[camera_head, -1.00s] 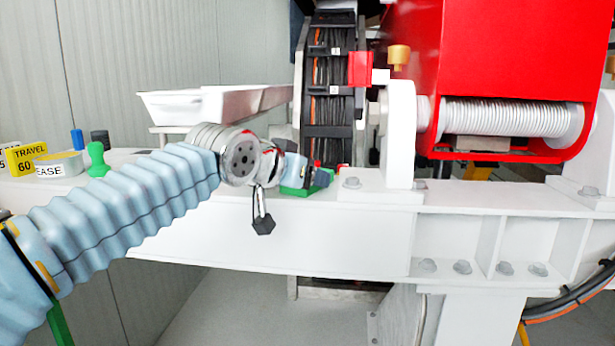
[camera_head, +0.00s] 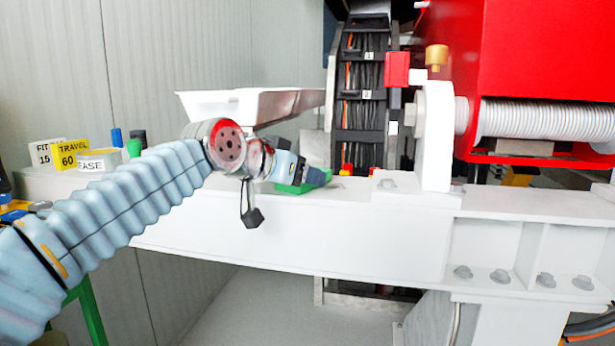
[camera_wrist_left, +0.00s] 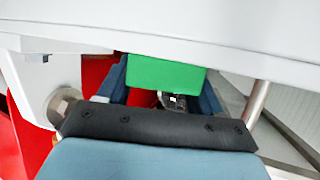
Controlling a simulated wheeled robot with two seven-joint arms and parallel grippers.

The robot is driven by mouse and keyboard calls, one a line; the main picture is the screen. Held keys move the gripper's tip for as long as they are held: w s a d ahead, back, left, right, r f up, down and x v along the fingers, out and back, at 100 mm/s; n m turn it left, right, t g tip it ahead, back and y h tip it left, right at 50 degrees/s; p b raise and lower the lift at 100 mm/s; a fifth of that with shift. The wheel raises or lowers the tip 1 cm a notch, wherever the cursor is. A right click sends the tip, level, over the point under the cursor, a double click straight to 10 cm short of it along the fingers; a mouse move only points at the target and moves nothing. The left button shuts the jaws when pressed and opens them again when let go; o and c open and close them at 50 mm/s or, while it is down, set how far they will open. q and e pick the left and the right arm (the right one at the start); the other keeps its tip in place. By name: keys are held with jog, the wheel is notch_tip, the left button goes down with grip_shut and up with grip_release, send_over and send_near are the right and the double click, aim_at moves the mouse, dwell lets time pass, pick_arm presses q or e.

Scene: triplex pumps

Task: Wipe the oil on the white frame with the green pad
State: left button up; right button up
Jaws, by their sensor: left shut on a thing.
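My left gripper (camera_head: 312,175) is shut on the green pad (camera_head: 295,187) above the top of the white frame (camera_head: 300,228). The pad lies at the frame's top face, left of the upright white bracket. In the left wrist view the green pad (camera_wrist_left: 163,74) sits between the fingertips, right against the white frame (camera_wrist_left: 215,35); I cannot tell if it is pressing. I cannot make out any oil; the surface under the pad is hidden. My right gripper is not in view.
The upright white bracket (camera_head: 434,135) with bolts stands right of the pad, before a red machine (camera_head: 540,50). A cable chain (camera_head: 362,90) and a white trough (camera_head: 222,104) are behind. Yellow and white labelled blocks (camera_head: 72,154) stand at the far left. The frame top between pad and bracket is clear.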

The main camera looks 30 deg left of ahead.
pick_arm(q)
jog(key=shift+s+a+f+b, duration=0.1)
jog(key=shift+s+a+b, duration=0.1)
jog(key=shift+a, duration=0.55)
jog(key=shift+s+a+b, duration=0.1)
jog(key=shift+s+a, duration=0.1)
jog(key=shift+a, duration=0.55)
jog(key=shift+d, duration=0.15)
